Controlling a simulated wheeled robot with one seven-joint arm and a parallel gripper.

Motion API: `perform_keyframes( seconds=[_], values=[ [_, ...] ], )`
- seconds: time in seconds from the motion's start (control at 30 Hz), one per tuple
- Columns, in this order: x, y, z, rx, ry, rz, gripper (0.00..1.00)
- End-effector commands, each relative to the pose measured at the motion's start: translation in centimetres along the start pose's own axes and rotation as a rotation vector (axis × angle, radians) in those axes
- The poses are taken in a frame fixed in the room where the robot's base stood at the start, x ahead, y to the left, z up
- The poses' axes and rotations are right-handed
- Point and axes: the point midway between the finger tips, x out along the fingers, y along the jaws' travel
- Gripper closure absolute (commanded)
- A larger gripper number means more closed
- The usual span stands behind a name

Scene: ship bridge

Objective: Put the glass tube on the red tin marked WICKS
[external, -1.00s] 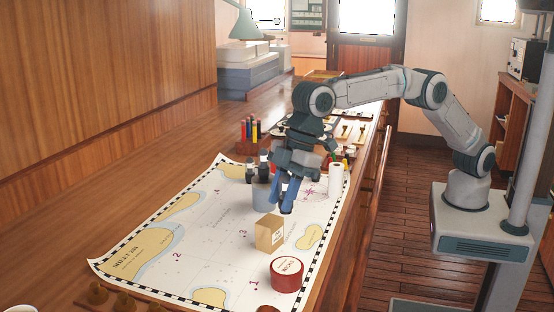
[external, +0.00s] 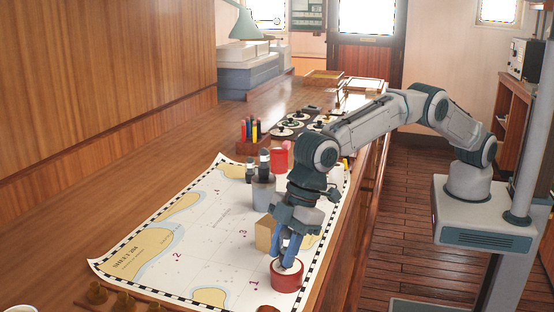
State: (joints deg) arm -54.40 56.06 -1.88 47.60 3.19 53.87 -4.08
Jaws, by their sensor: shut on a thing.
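The red tin (external: 287,281) stands upright near the front right edge of the chart, its pale lid partly covered by my gripper. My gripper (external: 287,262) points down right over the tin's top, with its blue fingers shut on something. The held thing is clear or too small to make out and is mostly hidden by the fingers; I take it to be the glass tube. I cannot tell whether it touches the lid.
A tan box (external: 264,232) stands just behind the tin, close to my fingers. A grey cup (external: 263,192) with dark-topped things stands farther back. A red container (external: 279,158) and a pen rack (external: 252,143) are beyond. The chart's (external: 205,240) left side is mostly clear.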

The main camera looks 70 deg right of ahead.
Motion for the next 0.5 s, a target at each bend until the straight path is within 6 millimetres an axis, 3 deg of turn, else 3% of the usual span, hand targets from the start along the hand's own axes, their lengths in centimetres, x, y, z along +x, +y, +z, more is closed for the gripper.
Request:
perform_keyframes(
  seconds=[0.17,0.2,0.27,0.5],
  values=[
    [0.31,0.03,0.14,0.001,0.000,0.000,0.93],
    [0.35,0.03,0.15,0.001,0.000,0.000,0.68],
    [0.27,0.04,0.12,0.001,0.000,0.000,0.52],
    [0.26,0.04,0.12,0.001,0.000,0.000,0.49]
  ],
)
